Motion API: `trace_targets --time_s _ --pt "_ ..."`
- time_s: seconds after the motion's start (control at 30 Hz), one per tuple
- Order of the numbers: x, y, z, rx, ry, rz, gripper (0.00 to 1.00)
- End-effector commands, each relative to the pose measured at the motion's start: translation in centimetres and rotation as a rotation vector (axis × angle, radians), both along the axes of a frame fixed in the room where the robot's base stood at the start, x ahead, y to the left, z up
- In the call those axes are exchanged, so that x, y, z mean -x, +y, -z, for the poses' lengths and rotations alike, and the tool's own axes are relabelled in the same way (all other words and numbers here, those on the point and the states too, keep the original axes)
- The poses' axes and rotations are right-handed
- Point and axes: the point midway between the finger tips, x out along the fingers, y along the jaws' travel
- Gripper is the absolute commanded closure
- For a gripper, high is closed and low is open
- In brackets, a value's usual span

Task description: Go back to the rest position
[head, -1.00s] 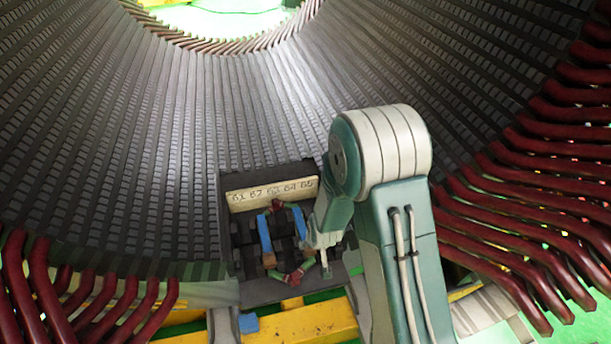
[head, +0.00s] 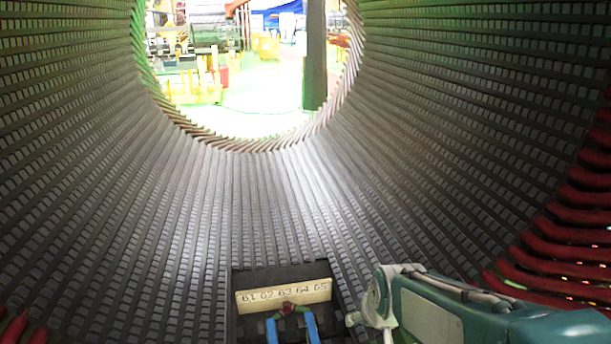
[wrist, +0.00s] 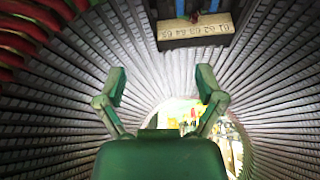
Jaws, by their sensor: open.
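My gripper (wrist: 160,86) is open and empty in the wrist view, its two green fingers spread apart with the stator bore behind them. In the head view my teal and white arm (head: 450,310) is folded low at the lower right, and the gripper itself does not show there. The arm is just right of a dark tray with a pale number plate (head: 284,296) reading 61 to 65. The plate also shows upside down at the top of the wrist view (wrist: 195,31), apart from the fingers.
The grey slotted stator wall (head: 90,150) curves around on all sides. Blue strips (head: 313,328) and a red piece lie in the tray below the plate. Dark red coil ends (head: 560,235) stick out at the right. The bore's far end opens onto a bright hall.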

Motion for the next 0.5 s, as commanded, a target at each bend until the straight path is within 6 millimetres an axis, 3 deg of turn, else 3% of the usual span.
trace_targets --time_s 0.2,0.5 --pt "5.1 -1.6 -4.6 0.001 -0.025 0.034 0.13" --pt "12.3 -3.2 -8.1 0.008 -0.042 0.078 0.13"
